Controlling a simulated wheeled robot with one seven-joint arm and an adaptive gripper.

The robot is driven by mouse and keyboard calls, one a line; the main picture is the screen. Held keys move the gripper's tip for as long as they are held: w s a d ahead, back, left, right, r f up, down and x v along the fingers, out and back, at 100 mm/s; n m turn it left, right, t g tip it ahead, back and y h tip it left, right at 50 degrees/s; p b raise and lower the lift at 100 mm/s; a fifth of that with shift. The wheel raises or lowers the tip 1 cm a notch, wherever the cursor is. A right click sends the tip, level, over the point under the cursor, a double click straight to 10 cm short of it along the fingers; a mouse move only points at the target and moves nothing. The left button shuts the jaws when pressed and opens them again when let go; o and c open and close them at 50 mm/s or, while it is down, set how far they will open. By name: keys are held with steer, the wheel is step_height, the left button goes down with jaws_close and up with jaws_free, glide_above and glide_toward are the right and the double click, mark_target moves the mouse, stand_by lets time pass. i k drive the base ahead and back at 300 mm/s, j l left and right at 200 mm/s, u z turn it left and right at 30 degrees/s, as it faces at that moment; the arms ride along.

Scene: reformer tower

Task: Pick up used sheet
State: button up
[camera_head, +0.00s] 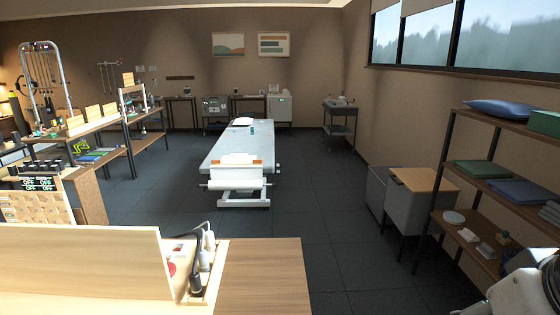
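A long pale treatment table (225,146) stands in the middle of the room. A white sheet-like covering (238,171) lies over its near end, with a white roll (235,184) across the front below it. A small white item (242,121) lies at the far end; I cannot tell whether it is a folded sheet or a pillow. Which of these is the used sheet is not clear. Part of my white arm shows at the bottom right corner, far from the table. My gripper's fingers are not in view.
A wooden desk (262,272) with a raised panel and bottles is close in front. A shelf (465,210) with folded cloths and a blue pillow (497,107) stands at the right. Grey bins (408,205) stand beside it. Dark floor (325,225) is open around the table.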

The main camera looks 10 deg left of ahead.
mark_target(233, 158)
steer(key=i+l, duration=0.35)
steer(key=i+l+z, duration=0.1)
steer(key=i+l, duration=0.25)
steer(key=i, duration=0.2)
steer(key=i+l, duration=0.3)
steer(key=i, duration=0.15)
steer(key=i+l+u, duration=0.1)
steer(key=i+u, duration=0.25)
steer(key=i, duration=1.45)
steer(key=i+u, duration=0.15)
steer(key=i, duration=0.75)
steer(key=i+l+u, duration=0.15)
steer(key=i, duration=0.7)
steer(key=i+j+z, duration=0.15)
steer(key=i+j, duration=0.85)
steer(key=j, duration=0.2)
steer(key=i+j+z, duration=0.15)
steer(key=j, duration=0.15)
steer(key=i+j, duration=0.1)
steer(key=j, duration=0.25)
steer(key=i+j+z, duration=0.1)
steer(key=j, duration=0.25)
steer(key=i, duration=0.05)
